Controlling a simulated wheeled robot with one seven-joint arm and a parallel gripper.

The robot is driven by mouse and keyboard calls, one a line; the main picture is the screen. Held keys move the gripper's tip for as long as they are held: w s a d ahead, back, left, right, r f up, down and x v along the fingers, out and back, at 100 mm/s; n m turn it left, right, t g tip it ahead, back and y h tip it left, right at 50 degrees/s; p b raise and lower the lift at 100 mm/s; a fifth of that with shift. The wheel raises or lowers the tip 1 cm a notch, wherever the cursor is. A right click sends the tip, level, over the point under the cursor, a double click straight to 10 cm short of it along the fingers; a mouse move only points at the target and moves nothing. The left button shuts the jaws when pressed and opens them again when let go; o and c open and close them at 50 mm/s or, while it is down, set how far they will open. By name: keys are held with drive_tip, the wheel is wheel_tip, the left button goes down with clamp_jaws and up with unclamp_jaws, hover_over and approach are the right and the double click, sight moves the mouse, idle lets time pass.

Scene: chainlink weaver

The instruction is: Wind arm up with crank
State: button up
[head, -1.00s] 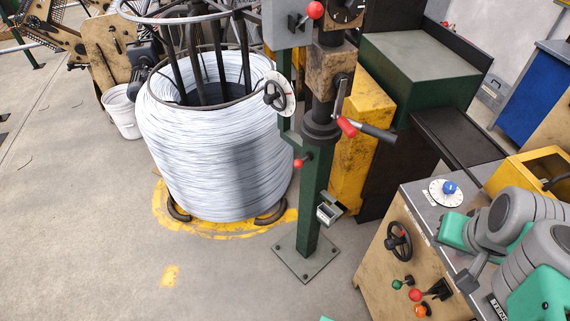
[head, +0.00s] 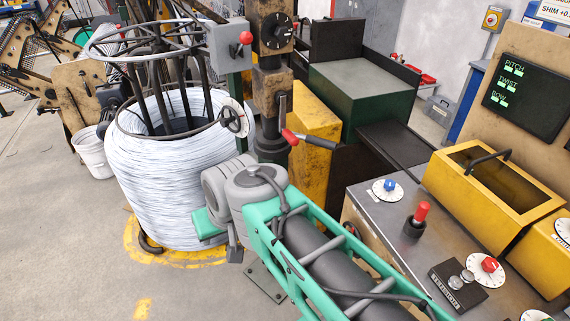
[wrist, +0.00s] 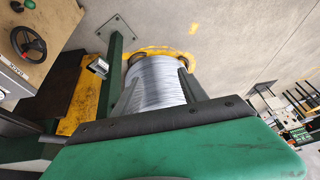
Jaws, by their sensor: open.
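The crank (head: 283,108) is on the upright post right of the wire coil, with a short metal lever, a red collar and a black grip (head: 318,142) pointing right. The dirty tan arm block (head: 268,92) stands above it on the post. My green and grey arm reaches up from the lower right, its front end below and left of the crank and apart from it. My gripper (wrist: 160,92) is open in the wrist view, with two prongs apart in front of the coil and nothing seen between them. The crank cannot be made out in the wrist view.
The large silver wire coil (head: 165,185) stands left of the post on a yellow floor ring. The control bench (head: 395,222) is at right, a green cabinet (head: 365,90) behind.

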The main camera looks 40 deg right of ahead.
drive_tip(key=shift+o, duration=0.6)
drive_tip(key=w+d+f+m+t+b, duration=0.2)
drive_tip(key=w+d+f+m+b, duration=0.2)
drive_tip(key=w+m, duration=0.3)
drive_tip(key=shift+w+d+f+t+y, duration=0.3)
drive_tip(key=shift+w+d+f+y, duration=0.1)
drive_tip(key=shift+w+d, duration=0.45)
drive_tip(key=m+t+h+b, duration=0.4)
drive_tip(key=m+t+b, duration=0.5)
drive_tip(key=m, duration=1.5)
approach(291, 137)
drive_tip(key=shift+t, duration=0.6)
drive_tip(key=w+d+p, duration=0.1)
drive_tip(key=w, duration=0.2)
drive_tip(key=w+f+p, duration=0.1)
drive_tip(key=w+p, duration=0.1)
drive_tip(key=w, duration=0.2)
drive_tip(key=w+d+f+p, duration=0.1)
drive_tip(key=w, duration=0.3)
drive_tip(key=shift+d+f, duration=0.2)
drive_tip(key=shift+d, duration=0.2)
drive_tip(key=shift+c, duration=0.5)
clamp_jaws()
